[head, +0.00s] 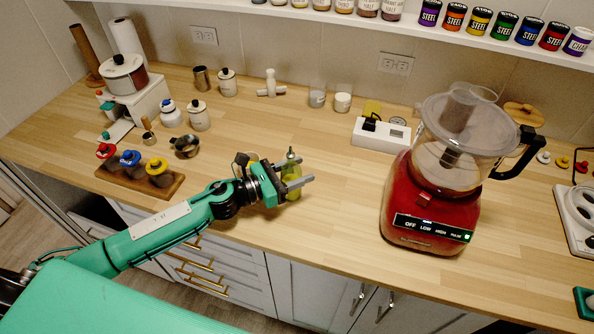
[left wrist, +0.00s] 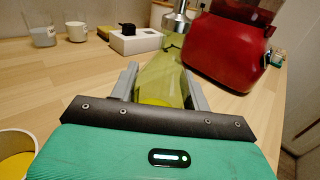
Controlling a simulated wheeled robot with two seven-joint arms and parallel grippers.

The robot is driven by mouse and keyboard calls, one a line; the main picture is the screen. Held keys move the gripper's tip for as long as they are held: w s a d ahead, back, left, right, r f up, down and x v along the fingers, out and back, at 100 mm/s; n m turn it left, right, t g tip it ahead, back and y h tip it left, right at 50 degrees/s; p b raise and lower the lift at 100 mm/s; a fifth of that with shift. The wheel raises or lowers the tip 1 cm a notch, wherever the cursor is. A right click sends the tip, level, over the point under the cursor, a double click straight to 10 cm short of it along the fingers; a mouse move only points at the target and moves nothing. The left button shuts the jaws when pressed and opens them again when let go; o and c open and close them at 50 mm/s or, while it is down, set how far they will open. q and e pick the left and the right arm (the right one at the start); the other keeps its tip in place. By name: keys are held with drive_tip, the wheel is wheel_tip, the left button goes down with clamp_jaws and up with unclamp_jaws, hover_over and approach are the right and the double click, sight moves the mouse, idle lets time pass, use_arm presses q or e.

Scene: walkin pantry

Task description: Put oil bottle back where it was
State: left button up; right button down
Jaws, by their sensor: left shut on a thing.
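The oil bottle (head: 290,170) is a greenish-yellow glass bottle with a dark and silver pourer top. It stands near the front middle of the wooden counter, partly hidden by my left gripper (head: 304,180). In the left wrist view the bottle (left wrist: 162,75) is upright between the two grey fingers of my left gripper (left wrist: 160,85), which is shut on it. I cannot tell whether its base touches the counter. My right gripper is not in view.
A red food processor (head: 428,210) stands to the right of the bottle. A white box (head: 380,135) and two glasses (head: 342,102) are behind it. A wooden tray with several colored-lid jars (head: 170,187) is at the left. Bare counter (head: 335,215) lies between bottle and processor.

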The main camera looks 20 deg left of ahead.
use_arm(q)
drive_tip(key=shift+f, duration=0.15)
drive_tip(key=o, duration=1.2)
